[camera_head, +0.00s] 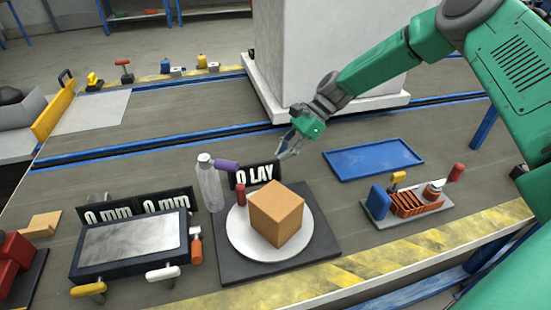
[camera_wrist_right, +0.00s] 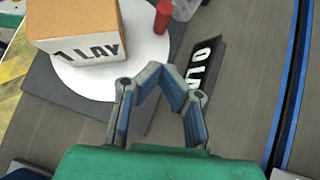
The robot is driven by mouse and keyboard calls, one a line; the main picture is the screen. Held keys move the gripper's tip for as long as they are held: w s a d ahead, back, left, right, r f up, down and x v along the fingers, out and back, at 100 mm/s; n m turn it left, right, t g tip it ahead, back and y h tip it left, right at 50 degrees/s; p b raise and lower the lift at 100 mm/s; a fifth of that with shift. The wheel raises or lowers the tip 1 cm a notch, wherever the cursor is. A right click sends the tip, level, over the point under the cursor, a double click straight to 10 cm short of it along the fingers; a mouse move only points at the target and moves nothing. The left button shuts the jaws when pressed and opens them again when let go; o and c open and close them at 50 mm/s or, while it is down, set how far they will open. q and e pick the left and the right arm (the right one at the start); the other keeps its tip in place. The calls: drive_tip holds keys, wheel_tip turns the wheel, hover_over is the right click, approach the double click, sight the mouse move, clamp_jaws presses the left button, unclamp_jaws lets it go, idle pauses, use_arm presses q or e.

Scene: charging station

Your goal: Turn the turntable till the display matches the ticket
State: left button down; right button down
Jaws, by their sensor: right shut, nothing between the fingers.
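The turntable is a round white plate (camera_head: 240,238) on a dark square base (camera_head: 322,245); it also shows in the wrist view (camera_wrist_right: 85,80). A brown box (camera_head: 276,215) sits on the plate, and a red peg (camera_head: 241,195) stands near its edge. The box (camera_wrist_right: 70,15) has a side reading "1 LAY" in the wrist view. The black display (camera_head: 255,175) behind the turntable reads "0 LAY". My right gripper (camera_head: 285,152) is shut and empty, above and behind the display's right side; its fingertips (camera_wrist_right: 158,70) meet in the wrist view. My left gripper is out of view. I cannot identify a separate ticket.
A grey-topped fixture (camera_head: 130,245) with "0 mm" signs is further left. An empty blue tray (camera_head: 372,159) and a small tool rack (camera_head: 408,205) are right. A white pillar (camera_head: 320,60) stands behind.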

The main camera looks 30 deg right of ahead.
sight(243, 186)
drive_tip(key=b+x, duration=0.2)
drive_tip(key=x, duration=0.5)
drive_tip(key=shift+a+f, duration=0.15)
drive_tip(key=shift+f, duration=0.3)
drive_tip(key=a+b, duration=0.1)
drive_tip(key=a, duration=0.2)
drive_tip(key=shift+w+a+r, duration=0.1)
drive_tip(key=shift+a, duration=0.45)
drive_tip(key=shift+a+n+g, duration=0.4)
drive_tip(key=shift+n, duration=0.2)
drive_tip(key=shift+a+r+n+g+p, duration=0.1)
drive_tip(key=shift+a+n+g+p, duration=0.35)
drive_tip(key=shift+a+n+g, duration=0.4)
drive_tip(key=shift+s+a+n+g+h, duration=0.3)
drive_tip(key=shift+a+n+g, duration=0.2)
drive_tip(key=shift+n, duration=0.25)
drive_tip(key=shift+s+a+n+g+h, duration=0.2)
drive_tip(key=shift+s+a+n+g, duration=0.2)
drive_tip(key=shift+n, duration=0.3)
drive_tip(key=shift+s+a+n+g+h, duration=0.3)
drive_tip(key=shift+a+n+g, duration=0.2)
drive_tip(key=shift+n, duration=0.3)
